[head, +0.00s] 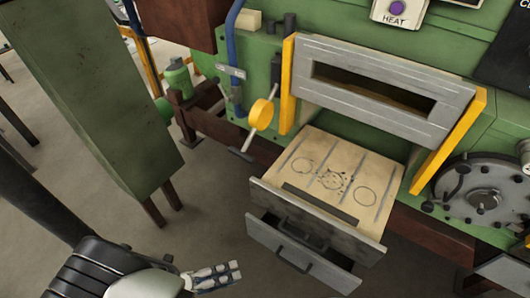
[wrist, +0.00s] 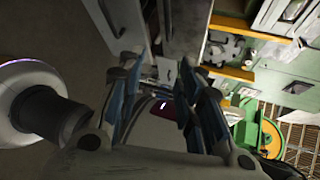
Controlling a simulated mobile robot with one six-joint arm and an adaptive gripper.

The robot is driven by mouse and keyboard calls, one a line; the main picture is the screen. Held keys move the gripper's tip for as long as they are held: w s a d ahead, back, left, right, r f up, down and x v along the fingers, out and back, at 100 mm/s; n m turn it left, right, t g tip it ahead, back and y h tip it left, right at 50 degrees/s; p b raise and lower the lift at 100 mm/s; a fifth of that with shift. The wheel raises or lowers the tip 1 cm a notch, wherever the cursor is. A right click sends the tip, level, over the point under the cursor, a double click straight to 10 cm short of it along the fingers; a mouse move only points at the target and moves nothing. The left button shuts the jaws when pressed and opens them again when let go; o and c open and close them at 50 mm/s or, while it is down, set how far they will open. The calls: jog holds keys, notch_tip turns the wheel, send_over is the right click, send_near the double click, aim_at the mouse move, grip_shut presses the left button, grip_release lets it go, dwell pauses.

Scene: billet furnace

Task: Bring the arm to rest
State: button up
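My gripper (head: 218,276) is low at the bottom of the head view, left of the pulled-out drawers and apart from them. In the wrist view my gripper (wrist: 165,78) shows its two blue-grey finger sets spread with a gap between them. It is open, and nothing shows between the fingers. Part of my arm is cut off by the lower left edge of the head view.
The green furnace (head: 440,75) has a raised grey door frame above a hearth plate (head: 310,150) with ring marks. Drawers (head: 300,235) jut out below. A yellow-knobbed lever (head: 261,114) and a green cabinet (head: 95,85) stand left. Floor between is clear.

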jog(key=w+d+r+m+g+y, duration=0.3)
jog(key=d+r+m, duration=0.2)
jog(key=r+m, duration=0.45)
jog(key=w+d+r+m+g+y, duration=0.35)
jog(key=d+r+m, duration=0.25)
jog(key=r+m, duration=0.35)
jog(key=s+d+r+m+t+y, duration=0.5)
jog(key=s+d+r+m, duration=0.3)
jog(key=m, duration=1.2)
jog(key=d+r+y, duration=0.1)
jog(key=d+r, duration=0.2)
jog(key=d, duration=0.2)
jog(key=shift+r, duration=0.2)
